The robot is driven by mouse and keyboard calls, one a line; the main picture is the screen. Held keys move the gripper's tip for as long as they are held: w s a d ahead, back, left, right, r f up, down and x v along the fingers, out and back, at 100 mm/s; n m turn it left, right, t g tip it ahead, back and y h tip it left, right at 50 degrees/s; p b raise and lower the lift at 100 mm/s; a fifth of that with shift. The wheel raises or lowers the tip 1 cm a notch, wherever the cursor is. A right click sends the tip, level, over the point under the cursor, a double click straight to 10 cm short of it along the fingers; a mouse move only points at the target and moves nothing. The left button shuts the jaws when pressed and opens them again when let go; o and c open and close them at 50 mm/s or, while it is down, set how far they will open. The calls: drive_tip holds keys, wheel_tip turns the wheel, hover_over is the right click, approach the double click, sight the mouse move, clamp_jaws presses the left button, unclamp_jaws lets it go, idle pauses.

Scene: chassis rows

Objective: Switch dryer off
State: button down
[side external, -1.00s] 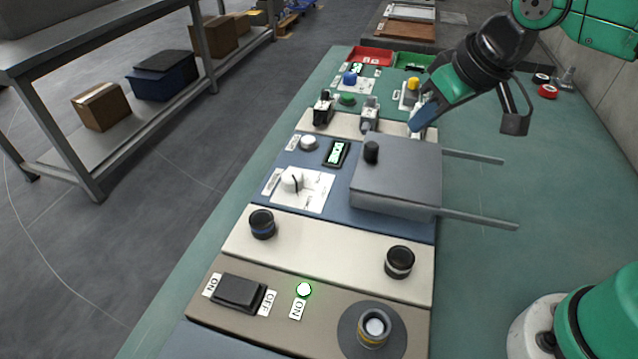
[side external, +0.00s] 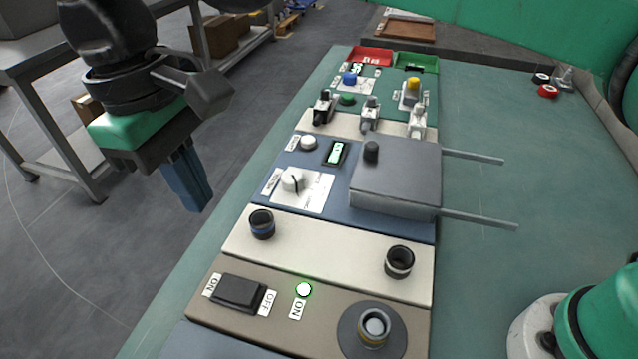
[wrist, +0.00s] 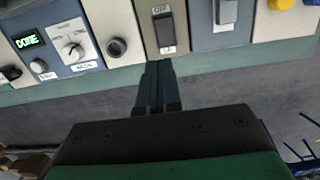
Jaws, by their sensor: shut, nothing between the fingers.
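A black rocker switch (side external: 238,293) sits on the brown panel (side external: 215,318) at the near end of the row, with an ON label on its left and an OFF label on its right. A small round lamp (side external: 304,289) beside it glows white-green over an ON label. The switch also shows at the top centre of the wrist view (wrist: 165,30); which side is pressed I cannot tell. My gripper (side external: 198,205) is shut and empty, pointing down left of the panels. In the wrist view its closed fingertips (wrist: 157,66) appear just below the switch, apart from it.
A metal cup-like fixture (side external: 373,327) stands on the brown panel's right. Two dark round holders (side external: 262,224) (side external: 399,262) are on the white panel behind. A grey box with rods (side external: 396,190) and a white dial (side external: 293,182) sit farther back. The left table edge is clear.

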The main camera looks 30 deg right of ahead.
sight(235, 287)
drive_tip(key=shift+s+a+f, duration=0.1)
drive_tip(key=shift+s+a, duration=0.05)
drive_tip(key=shift+a, duration=0.1)
drive_tip(key=shift+f, duration=0.1)
drive_tip(key=f, duration=0.4)
drive_tip(key=s+d+f, duration=0.1)
drive_tip(key=f, duration=0.8)
drive_tip(key=shift+s+d+f, duration=0.2)
drive_tip(key=shift+d+f, duration=0.05)
drive_tip(key=shift+f, duration=0.1)
drive_tip(key=shift+f, duration=0.2)
drive_tip(key=shift+w+a, duration=0.1)
drive_tip(key=shift+w+a+r, duration=0.2)
drive_tip(key=shift+w+a, duration=0.25)
drive_tip(key=shift+r, duration=0.1)
